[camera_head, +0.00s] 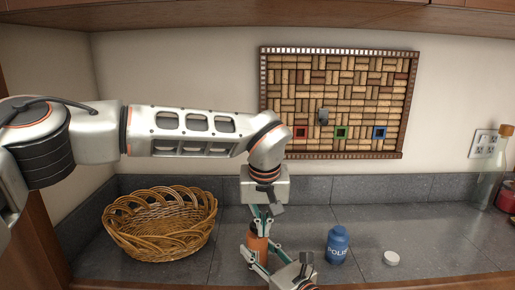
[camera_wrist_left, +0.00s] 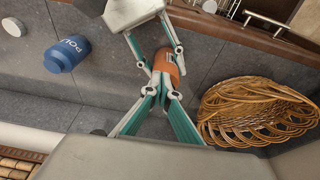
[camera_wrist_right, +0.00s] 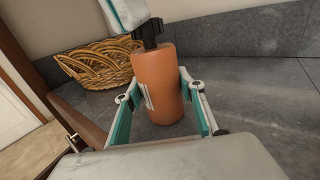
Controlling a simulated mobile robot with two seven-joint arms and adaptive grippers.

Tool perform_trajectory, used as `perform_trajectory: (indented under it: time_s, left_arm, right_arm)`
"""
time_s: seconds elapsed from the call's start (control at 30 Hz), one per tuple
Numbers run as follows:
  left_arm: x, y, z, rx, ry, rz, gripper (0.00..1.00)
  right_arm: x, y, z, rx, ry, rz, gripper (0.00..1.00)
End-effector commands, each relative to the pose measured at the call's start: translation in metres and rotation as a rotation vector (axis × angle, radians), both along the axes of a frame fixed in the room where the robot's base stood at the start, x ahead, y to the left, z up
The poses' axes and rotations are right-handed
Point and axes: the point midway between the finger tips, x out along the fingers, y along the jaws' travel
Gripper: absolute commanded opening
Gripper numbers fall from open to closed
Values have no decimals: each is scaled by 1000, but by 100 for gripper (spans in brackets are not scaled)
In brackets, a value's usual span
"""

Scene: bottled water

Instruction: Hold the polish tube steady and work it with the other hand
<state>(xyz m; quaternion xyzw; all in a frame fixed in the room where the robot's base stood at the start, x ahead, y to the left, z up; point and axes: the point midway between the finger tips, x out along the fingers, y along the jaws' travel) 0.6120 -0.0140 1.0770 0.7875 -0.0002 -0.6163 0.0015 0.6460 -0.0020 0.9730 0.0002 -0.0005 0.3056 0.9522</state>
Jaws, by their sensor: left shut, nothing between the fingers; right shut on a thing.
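An orange bottle (camera_head: 257,243) with a black cap (camera_wrist_right: 150,33) stands upright on the counter. My right gripper (camera_wrist_right: 160,88) is shut around its body, one finger on each side. My left gripper (camera_head: 262,212) is above the bottle, pointing down; its fingers are together at or very close to the black cap, with nothing held. The left wrist view shows its fingers (camera_wrist_left: 163,92) over the bottle top, which they partly hide. A blue bottle (camera_head: 337,246) with lettering like "POLIS" stands apart to the right and also shows in the left wrist view (camera_wrist_left: 67,54).
A small white round lid (camera_head: 391,258) lies right of the blue bottle. A wicker basket (camera_head: 160,228) sits to the left. A cork board (camera_head: 340,100) hangs on the wall. A clear corked bottle (camera_head: 490,175) and a red item (camera_head: 507,196) stand at the far right. Counter between is clear.

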Motion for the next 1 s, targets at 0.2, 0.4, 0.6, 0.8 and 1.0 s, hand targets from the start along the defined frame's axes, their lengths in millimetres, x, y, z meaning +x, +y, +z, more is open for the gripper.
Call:
perform_trajectory:
  time_s: [0.2,0.4,0.6,0.8,1.0]
  left_arm:
    - [0,-1,19,-1,-1,-1,0]
    - [0,-1,41,-1,0,0,0]
    - [0,-1,57,0,2,-1,0]
    - [-1,-1,58,-1,3,-1,0]
    - [-1,-1,58,-1,3,-1,0]
  right_arm:
    - [0,0,-2,-1,3,-1,20]
    - [1,-1,-2,-2,2,-2,20]
    - [1,-1,-2,-2,2,-3,20]
    - [1,-1,-2,-3,2,-3,20]
    - [1,-1,-2,-3,2,-3,57]
